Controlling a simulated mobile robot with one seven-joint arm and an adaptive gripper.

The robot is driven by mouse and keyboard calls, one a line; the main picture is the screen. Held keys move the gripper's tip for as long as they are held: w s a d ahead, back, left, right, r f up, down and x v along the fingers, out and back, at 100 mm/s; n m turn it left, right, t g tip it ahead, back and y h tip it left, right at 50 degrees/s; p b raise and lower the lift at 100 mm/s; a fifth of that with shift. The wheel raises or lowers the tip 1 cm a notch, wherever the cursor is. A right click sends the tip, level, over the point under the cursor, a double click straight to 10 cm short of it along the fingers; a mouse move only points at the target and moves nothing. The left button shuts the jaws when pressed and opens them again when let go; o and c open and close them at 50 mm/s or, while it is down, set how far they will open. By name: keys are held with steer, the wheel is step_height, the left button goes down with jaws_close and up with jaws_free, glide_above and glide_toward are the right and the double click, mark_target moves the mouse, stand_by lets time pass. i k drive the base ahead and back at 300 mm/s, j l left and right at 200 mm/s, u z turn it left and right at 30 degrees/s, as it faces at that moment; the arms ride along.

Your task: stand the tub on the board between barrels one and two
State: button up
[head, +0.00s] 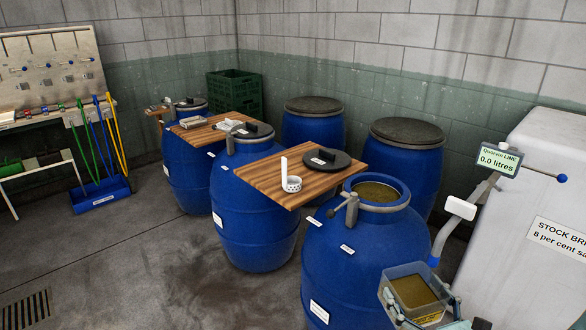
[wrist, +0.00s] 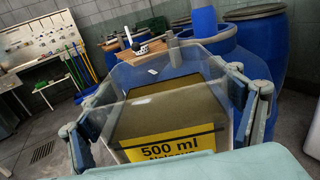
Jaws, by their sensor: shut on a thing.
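The tub (head: 412,291) is a clear box with olive-brown contents and a yellow label; in the wrist view the label on the tub (wrist: 165,143) reads 500 ml. My gripper (head: 421,302) is shut on it, one finger at each side, and the tub looks roughly level at the lower right, in front of the near barrel. The near board (head: 262,181) bridges the near open barrel (head: 360,252) and the middle barrel (head: 255,225). A second board (head: 208,133) bridges the middle and far barrels (head: 186,165). I cannot read the barrel numbers.
A white perforated ladle (head: 291,183) and a dark round lid (head: 327,160) lie on the near board; its front left part is bare. A metal clamp (head: 348,208) sits on the near barrel's rim. Lidded barrels (head: 405,160) stand behind. A white tank (head: 545,190) is at the right.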

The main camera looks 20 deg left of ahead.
mark_target(266, 171)
steer(key=i+j, duration=0.1)
steer(key=j, duration=0.45)
steer(key=i+j, duration=0.15)
steer(key=j, duration=0.15)
steer(key=i+j, duration=0.1)
steer(key=j, duration=0.2)
